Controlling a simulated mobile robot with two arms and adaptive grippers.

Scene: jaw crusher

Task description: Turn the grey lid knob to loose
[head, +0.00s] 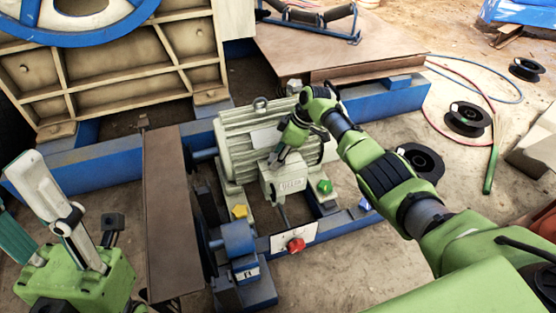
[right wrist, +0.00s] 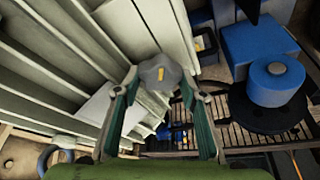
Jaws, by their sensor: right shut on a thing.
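The grey lid knob (right wrist: 160,73), with a short orange-yellow mark on its top, sits between my right fingertips in the right wrist view. My right gripper (right wrist: 160,88) is shut on it, one finger on each side. In the head view my right gripper (head: 275,158) points down at the top of the small grey terminal box (head: 287,184) on the ribbed motor (head: 240,145). The gripper hides the knob there. My left gripper (head: 25,190) is at the lower left of the head view, its fingers apart and empty, away from the motor.
Near the motor are a yellow knob (head: 239,211), a green knob (head: 324,187) and a red knob (head: 296,245). A tall brown guard plate (head: 170,215) stands left of the motor. Black spools (head: 467,119) and hoses lie on the floor at right.

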